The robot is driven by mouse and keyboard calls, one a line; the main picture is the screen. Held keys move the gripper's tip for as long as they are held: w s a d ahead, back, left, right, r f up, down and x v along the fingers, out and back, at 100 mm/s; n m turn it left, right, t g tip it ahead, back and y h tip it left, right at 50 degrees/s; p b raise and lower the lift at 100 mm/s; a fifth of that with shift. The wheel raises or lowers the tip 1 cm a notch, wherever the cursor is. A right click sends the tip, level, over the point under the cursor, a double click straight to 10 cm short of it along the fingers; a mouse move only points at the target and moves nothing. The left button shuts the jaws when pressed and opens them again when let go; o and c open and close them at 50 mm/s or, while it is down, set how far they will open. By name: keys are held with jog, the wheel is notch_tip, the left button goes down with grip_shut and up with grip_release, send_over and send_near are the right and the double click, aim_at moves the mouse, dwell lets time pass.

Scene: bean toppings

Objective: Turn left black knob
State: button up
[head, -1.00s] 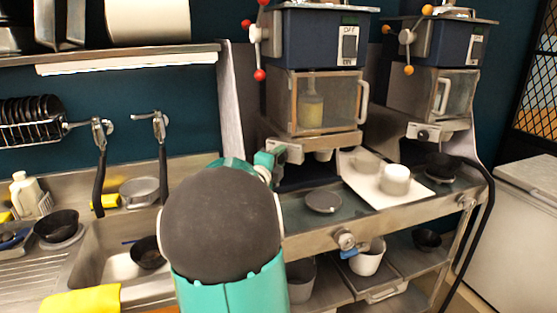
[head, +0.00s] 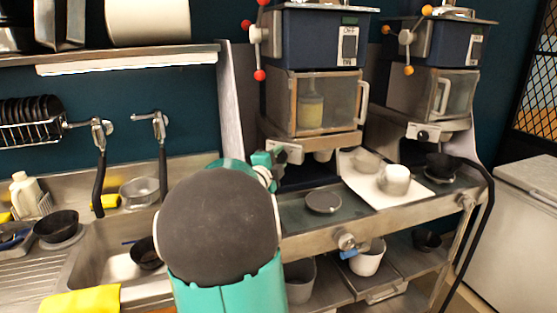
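The left machine (head: 312,100) is a dark blue unit with a glass-fronted box holding a yellowish jar. Its small metal control panel (head: 288,149) sits below the box, at the left. My gripper (head: 272,165) is a small teal and grey shape at the left end of this panel, mostly behind my own teal arm. I cannot clearly make out the left black knob; the gripper may cover it. I cannot tell whether the gripper touches it, or how the fingers stand. A matching black knob (head: 422,135) shows on the right machine (head: 432,60).
A white tray (head: 372,188) with white cups and a dark round disc (head: 323,201) lie on the counter below the machines. A sink (head: 105,265) with two hanging sprayers is at left. A metal side panel (head: 236,110) stands left of the machine.

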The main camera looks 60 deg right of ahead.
jog(key=o, duration=0.4)
jog(key=shift+f, duration=0.1)
jog(key=shift+a, duration=0.1)
jog(key=a, duration=1.3)
jog(key=shift+a+f, duration=0.3)
jog(key=shift+f, duration=0.05)
